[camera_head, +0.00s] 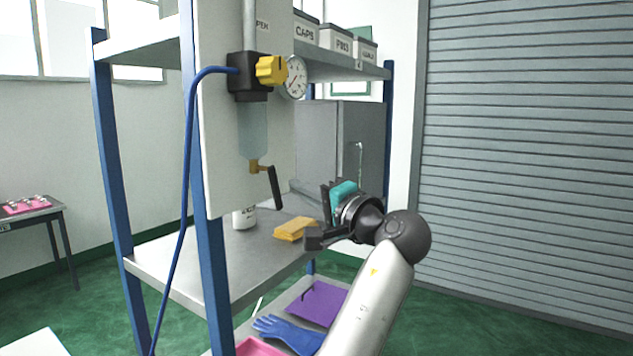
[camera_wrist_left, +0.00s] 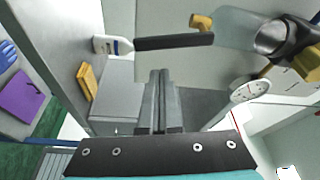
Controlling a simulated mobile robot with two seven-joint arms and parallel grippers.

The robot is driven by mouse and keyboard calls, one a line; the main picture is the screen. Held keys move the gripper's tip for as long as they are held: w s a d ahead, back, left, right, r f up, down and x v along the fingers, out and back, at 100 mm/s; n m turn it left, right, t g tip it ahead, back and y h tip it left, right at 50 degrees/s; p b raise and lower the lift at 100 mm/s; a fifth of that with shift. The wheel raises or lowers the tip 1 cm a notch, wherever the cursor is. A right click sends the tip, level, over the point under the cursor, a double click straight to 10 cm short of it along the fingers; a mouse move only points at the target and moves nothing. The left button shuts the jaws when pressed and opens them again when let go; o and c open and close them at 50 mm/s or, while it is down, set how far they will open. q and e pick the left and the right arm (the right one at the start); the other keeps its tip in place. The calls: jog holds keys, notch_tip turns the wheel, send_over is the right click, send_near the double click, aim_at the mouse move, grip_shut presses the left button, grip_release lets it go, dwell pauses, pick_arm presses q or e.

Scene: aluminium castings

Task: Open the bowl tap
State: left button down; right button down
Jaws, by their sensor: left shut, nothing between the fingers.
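The bowl tap is a brass fitting (camera_head: 257,167) under the clear bowl (camera_head: 253,132) of the air filter unit. Its black lever (camera_head: 275,188) hangs downward, tilted slightly to the right. In the left wrist view the lever (camera_wrist_left: 175,42) lies across the picture ahead of my fingertips, with the brass fitting (camera_wrist_left: 203,22) at its right end. My left gripper (camera_head: 326,190) is to the right of the lever in the head view and apart from it. Its fingers (camera_wrist_left: 158,75) are closed together and empty. My right gripper is not in view.
A yellow knob (camera_head: 271,70) and a gauge (camera_head: 293,78) sit above the bowl. A white bottle (camera_head: 244,217) and yellow cloths (camera_head: 295,229) stand on the shelf (camera_head: 200,266) below. A blue hose (camera_head: 187,150) runs down the left post. Blue gloves (camera_head: 285,332) lie lower.

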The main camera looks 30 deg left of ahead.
aim_at(281, 197)
pick_arm(q)
jog(key=shift+s+f+p, duration=0.25)
jog(key=shift+s+p, duration=0.05)
jog(key=shift+s, duration=0.85)
jog(key=shift+s+a+f, duration=0.1)
jog(key=shift+s+f, duration=0.15)
jog(key=shift+s, duration=0.5)
